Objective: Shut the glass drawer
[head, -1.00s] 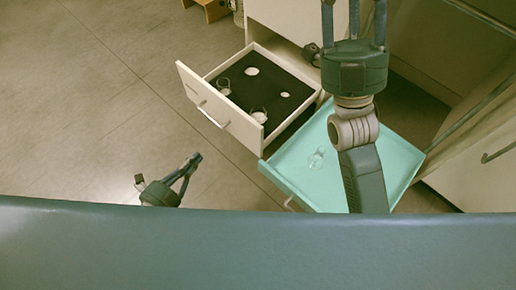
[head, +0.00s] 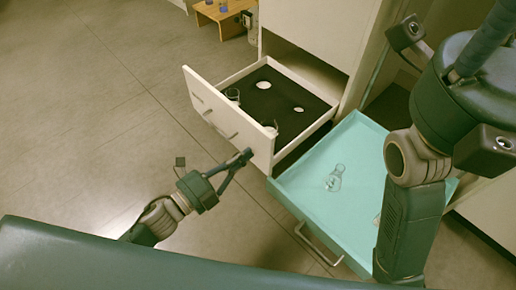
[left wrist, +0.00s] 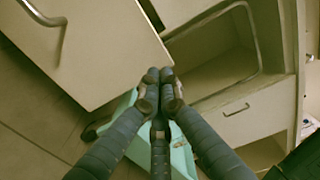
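Two drawers stand open in the head view. The white drawer (head: 203,97) has a dark lining and holds several small clear glass items. The teal drawer (head: 300,187), nearer me and lower, holds a clear glass flask (head: 334,178). No label shows which one is the glass drawer. My left gripper (head: 246,157) has its fingers together, empty, just in front of the white drawer's near corner; touching or apart is unclear. In the left wrist view, its fingertips (left wrist: 160,76) meet.
The pale cabinet (head: 300,35) stands behind the drawers. A small wooden stool (head: 222,17) is at the back. The tiled floor (head: 90,100) at left is clear. The left wrist view shows a pale panel with a metal handle (left wrist: 47,18) close to my fingers.

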